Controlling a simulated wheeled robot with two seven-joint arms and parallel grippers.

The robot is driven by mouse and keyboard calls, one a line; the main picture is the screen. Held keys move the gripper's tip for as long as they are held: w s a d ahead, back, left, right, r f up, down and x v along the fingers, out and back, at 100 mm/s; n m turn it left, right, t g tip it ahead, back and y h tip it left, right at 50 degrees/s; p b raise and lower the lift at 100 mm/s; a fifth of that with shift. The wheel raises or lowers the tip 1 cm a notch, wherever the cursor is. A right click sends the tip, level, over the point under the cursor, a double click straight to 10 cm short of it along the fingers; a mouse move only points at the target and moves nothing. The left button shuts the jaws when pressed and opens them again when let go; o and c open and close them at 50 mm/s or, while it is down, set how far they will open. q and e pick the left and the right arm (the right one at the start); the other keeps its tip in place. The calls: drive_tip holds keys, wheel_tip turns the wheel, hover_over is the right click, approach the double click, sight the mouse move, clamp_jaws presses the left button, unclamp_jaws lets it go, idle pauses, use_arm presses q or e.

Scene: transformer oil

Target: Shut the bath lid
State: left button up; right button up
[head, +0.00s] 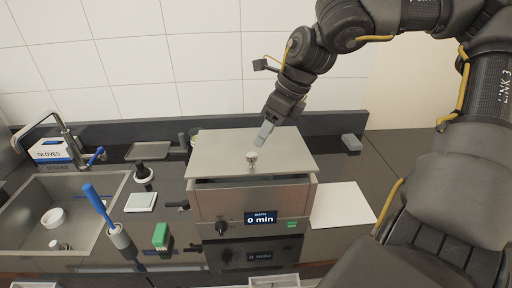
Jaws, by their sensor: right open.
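The bath (214,204) is a steel box with a dial and a display reading "0 min" on its front. Its flat grey lid (225,152) lies over the back of the top, and a dark gap shows along the front edge. A small round metal knob (252,157) stands near the middle of the lid. My right gripper (263,136) points down just behind and above the knob; its fingertips look close to it, but I cannot tell whether they touch. It is open, with nothing seen between the fingers. My left gripper is not in view.
A sink (100,195) with a tap is at the left. A green block (160,236), a blue-handled tool (98,204) and a small white scale (141,202) stand left of the bath. A white sheet (342,204) lies to its right.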

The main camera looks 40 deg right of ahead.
sight(253, 154)
drive_tip(key=x, duration=0.2)
drive_tip(key=p+x, duration=0.1)
drive_tip(key=x, duration=0.1)
drive_tip(key=shift+w+f, duration=0.3)
drive_tip(key=shift+w, duration=0.05)
drive_tip(key=shift+x, duration=0.9)
drive_tip(key=shift+a+f, duration=0.15)
drive_tip(key=shift+f, duration=0.1)
drive_tip(key=shift+s, duration=0.1)
clamp_jaws()
